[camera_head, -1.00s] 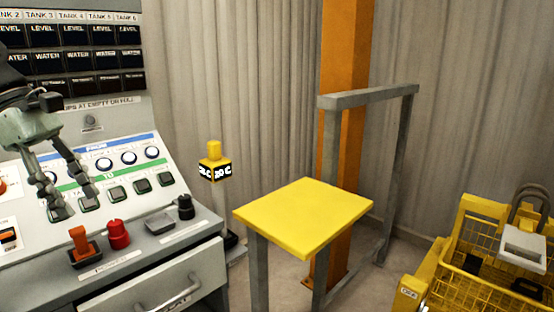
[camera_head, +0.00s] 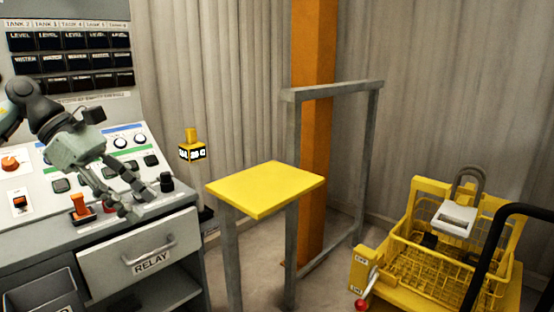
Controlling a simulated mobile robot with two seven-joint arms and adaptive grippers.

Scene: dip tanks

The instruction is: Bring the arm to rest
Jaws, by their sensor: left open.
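My left gripper (camera_head: 132,205) is open and empty. It comes in from the left, in front of the sloped control panel, with its fingers pointing down and to the right near the panel's front ledge. It partly hides the red knob (camera_head: 109,206) and some of the panel buttons. Whether the fingers touch the ledge or a control is unclear. My right gripper is not in view.
A yellow-topped stand (camera_head: 265,188) is right of the console, before a grey metal frame (camera_head: 335,88) and orange column (camera_head: 316,150). A yellow basket (camera_head: 440,265) stands at the right. A drawer (camera_head: 140,250) marked RELAY is below the ledge.

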